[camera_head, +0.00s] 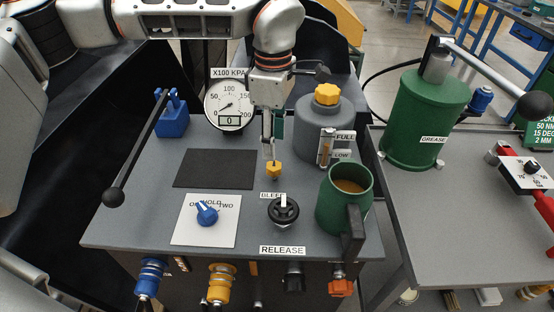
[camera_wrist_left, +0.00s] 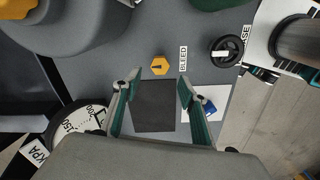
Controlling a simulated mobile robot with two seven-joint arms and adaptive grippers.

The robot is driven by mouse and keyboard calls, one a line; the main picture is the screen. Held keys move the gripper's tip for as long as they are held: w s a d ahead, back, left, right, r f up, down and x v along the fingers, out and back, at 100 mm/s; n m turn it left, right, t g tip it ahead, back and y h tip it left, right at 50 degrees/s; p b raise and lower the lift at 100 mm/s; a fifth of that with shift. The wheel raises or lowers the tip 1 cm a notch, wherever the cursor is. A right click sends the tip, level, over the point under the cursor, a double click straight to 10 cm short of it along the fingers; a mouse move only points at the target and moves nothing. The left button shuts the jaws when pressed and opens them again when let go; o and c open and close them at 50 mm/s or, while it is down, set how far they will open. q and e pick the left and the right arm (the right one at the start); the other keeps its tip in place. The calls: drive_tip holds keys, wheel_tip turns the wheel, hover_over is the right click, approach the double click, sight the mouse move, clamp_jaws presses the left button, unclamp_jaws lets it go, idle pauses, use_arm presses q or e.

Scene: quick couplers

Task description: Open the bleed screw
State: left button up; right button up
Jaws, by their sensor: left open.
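The bleed screw is a small yellow hex knob (camera_head: 274,169) on the grey bench top, just behind the BLEED label (camera_head: 272,195). In the left wrist view the screw (camera_wrist_left: 160,66) lies just beyond my fingertips, roughly in line with the gap between them. My left gripper (camera_head: 270,143) points down, close above and behind the screw. Its two fingers (camera_wrist_left: 156,84) are spread with nothing between them. I cannot tell whether a fingertip touches the screw. My right gripper is not in view.
A grey reservoir with a yellow cap (camera_head: 315,125) and a green mug (camera_head: 341,205) stand right of the screw. A black release knob (camera_head: 283,212) is in front. A gauge (camera_head: 230,106) stands behind left. The dark mat (camera_head: 214,169) left of the screw is clear.

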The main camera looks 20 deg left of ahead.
sight(274, 165)
use_arm(q)
wheel_tip(274, 165, down, 7)
drive_tip(key=shift+f+b, duration=0.15)
drive_tip(key=shift+b, duration=0.45)
drive_tip(key=c, duration=1.1)
